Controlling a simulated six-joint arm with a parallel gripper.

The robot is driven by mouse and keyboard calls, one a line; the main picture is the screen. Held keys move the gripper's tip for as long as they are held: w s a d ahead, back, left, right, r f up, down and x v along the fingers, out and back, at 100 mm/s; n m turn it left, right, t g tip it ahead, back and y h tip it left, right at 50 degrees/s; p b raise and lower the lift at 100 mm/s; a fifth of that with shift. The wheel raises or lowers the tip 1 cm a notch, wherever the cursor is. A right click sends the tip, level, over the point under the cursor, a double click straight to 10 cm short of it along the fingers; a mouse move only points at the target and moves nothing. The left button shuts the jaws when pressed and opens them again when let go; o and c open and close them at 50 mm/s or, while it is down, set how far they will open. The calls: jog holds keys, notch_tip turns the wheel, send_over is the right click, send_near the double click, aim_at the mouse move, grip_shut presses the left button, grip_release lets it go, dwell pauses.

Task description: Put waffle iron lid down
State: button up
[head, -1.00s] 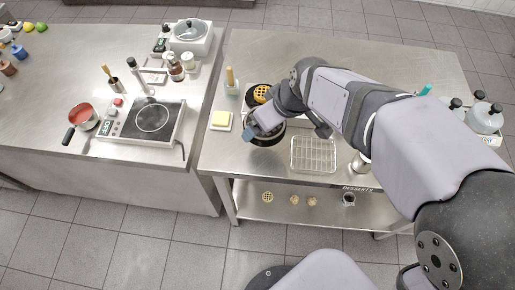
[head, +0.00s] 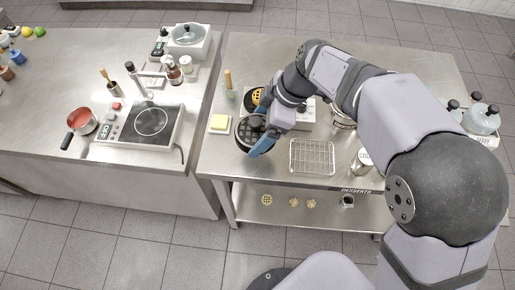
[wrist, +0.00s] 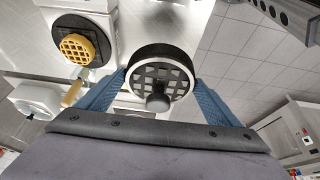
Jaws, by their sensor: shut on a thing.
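A round dark waffle iron plate with a pale rim and a grid face (head: 243,131) shows at the left part of the right counter; I take it as the lid. In the wrist view the lid (wrist: 160,72) has a dark knob at its near edge. My gripper (head: 266,140) is at its right side, with its blue fingers on either side of it in the wrist view (wrist: 161,82), shut on it. A yellow waffle (wrist: 80,48) lies on another round dark plate (wrist: 66,25) behind. My gripper and forearm hide part of the iron in the head view.
A wire rack (head: 312,157) stands to the right, with a metal canister (head: 363,160) beyond it. A yellow block on a white dish (head: 220,123) lies close on the left. A utensil holder (head: 230,94) stands behind. The counter's front edge is near.

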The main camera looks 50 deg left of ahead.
jog(key=shift+f+p, duration=1.45)
jog(key=shift+f, duration=3.15)
jog(key=shift+f, duration=0.15)
jog(key=o, duration=0.8)
jog(key=shift+o, duration=1.4)
jog(key=shift+r, duration=0.2)
jog(key=b+v, duration=0.3)
jog(key=v, duration=0.9)
jog(key=shift+d+f, duration=0.1)
